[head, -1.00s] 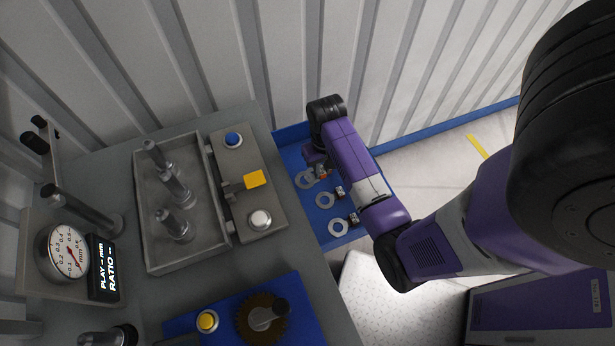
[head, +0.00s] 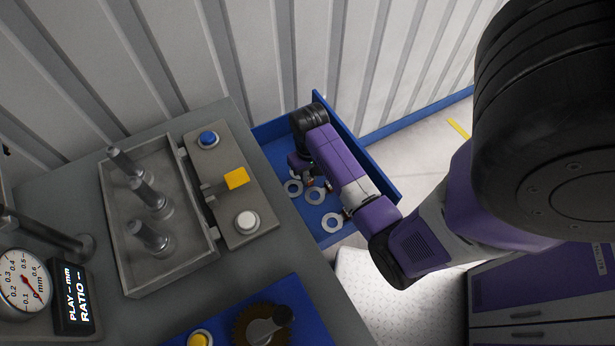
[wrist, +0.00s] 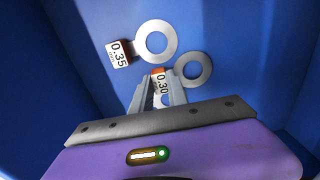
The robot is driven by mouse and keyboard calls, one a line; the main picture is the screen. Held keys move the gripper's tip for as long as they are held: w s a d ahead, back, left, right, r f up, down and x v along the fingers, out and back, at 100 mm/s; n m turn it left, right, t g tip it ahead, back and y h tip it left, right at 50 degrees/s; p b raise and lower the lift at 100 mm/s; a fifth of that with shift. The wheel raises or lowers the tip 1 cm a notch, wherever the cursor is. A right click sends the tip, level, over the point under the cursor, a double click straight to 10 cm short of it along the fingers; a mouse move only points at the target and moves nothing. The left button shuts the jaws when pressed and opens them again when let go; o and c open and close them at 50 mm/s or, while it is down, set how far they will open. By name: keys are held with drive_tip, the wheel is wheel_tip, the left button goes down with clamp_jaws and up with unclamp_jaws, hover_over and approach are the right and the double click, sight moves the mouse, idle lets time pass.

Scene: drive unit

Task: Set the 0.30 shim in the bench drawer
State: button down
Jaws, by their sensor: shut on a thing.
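The 0.30 shim (wrist: 193,70) is a pale flat ring with a white and orange tag reading 0.30. In the wrist view, my gripper (wrist: 160,88) is shut on the tag, with the ring out to its right. The shim is low over or on the drawer floor; I cannot tell whether it touches. The bench drawer (head: 357,150) is blue and open beside the bench. In the head view my gripper (head: 307,178) reaches down inside it, and the arm partly hides it.
The 0.35 shim (wrist: 155,40) lies in the drawer close to the held one, its tag to its left. Another ring (head: 332,222) lies nearer the drawer's front. The grey bench holds a tray with posts (head: 150,205) and a button panel (head: 222,190). A ribbed wall stands behind.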

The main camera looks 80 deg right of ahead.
drive_tip(key=c, duration=1.3)
unclamp_jaws()
wheel_tip(320, 180, up, 12)
